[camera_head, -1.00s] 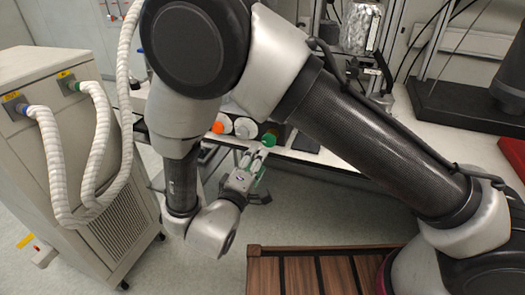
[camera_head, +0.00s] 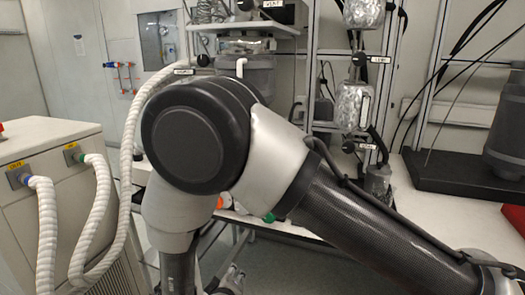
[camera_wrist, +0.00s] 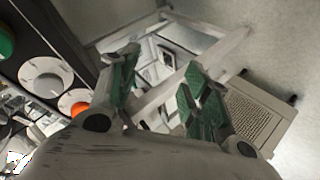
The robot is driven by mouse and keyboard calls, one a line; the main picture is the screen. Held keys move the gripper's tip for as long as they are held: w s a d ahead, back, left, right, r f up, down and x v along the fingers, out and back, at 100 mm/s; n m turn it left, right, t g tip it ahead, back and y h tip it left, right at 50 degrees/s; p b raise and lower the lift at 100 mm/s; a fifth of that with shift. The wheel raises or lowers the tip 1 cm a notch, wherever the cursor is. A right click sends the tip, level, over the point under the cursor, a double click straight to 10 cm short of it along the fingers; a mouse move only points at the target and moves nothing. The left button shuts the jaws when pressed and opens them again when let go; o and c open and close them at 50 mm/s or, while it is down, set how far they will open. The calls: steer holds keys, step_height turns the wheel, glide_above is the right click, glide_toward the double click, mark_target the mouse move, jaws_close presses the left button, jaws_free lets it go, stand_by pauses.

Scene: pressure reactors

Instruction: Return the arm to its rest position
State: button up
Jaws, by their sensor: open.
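My arm is folded, with its dark round elbow in the middle left of the head view. My gripper shows only in part at the bottom edge of the head view, below the bench. In the wrist view my gripper (camera_wrist: 160,88) has its two green-padded fingers spread apart, with nothing between them. The floor and a pale frame show beyond the fingers.
A beige cabinet (camera_head: 100,219) with white ribbed hoses stands left of my arm. A foil-wrapped vessel (camera_head: 352,105) hangs above the bench (camera_head: 410,213). An orange-and-white knob (camera_wrist: 73,102) shows left of my gripper. Open floor (camera_wrist: 290,60) lies at the right.

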steer(key=s+a+r+m+g+y, duration=0.1)
steer(key=s+a+r+g+y, duration=0.15)
steer(key=s+g, duration=0.4)
steer(key=d+r+m+g, duration=0.1)
steer(key=d+r+g, duration=0.4)
steer(key=d+r, duration=0.25)
steer(key=s+d+r+m+t+h, duration=0.1)
steer(key=d+r+m, duration=0.2)
steer(key=d+r, duration=0.5)
steer(key=s+d+r+m+t+h, duration=0.1)
steer(key=d+r, duration=0.7)
steer(key=d, duration=1.1)
steer(key=s+d+r+m+t+h, duration=0.1)
steer(key=s+d+r+m+t, duration=0.1)
steer(key=d+r, duration=0.7)
steer(key=s+d+m, duration=0.1)
steer(key=d+m, duration=0.1)
steer(key=d, duration=0.2)
steer(key=shift+d+m, duration=0.3)
steer(key=shift+d, duration=0.1)
